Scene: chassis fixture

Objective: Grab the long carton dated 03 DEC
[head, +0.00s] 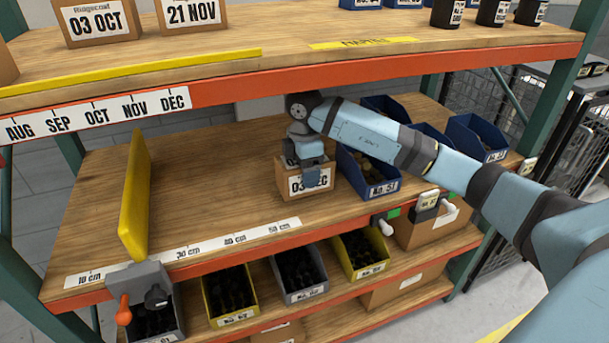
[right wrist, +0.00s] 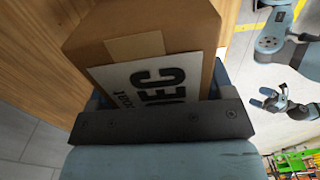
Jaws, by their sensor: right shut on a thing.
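The carton dated 03 DEC (head: 297,185) is a brown box with a white label, on the middle shelf near its front edge. My right gripper (head: 312,172) is over the carton from above and shut on it, covering part of the label. In the right wrist view the carton (right wrist: 140,35) fills the space beyond the dark finger bar, and "DEC" is readable. I cannot tell whether the carton touches the shelf. My left gripper is outside the head view; a small gripper (right wrist: 268,100) at the right of the wrist view looks like it, its jaws too small to judge.
A blue bin (head: 368,183) stands just right of the carton, with more blue bins behind. A yellow upright stop (head: 135,195) stands at left on the shelf (head: 205,185), with clear wood between. The upper shelf (head: 300,50) overhangs, holding cartons 03 OCT and 21 NOV.

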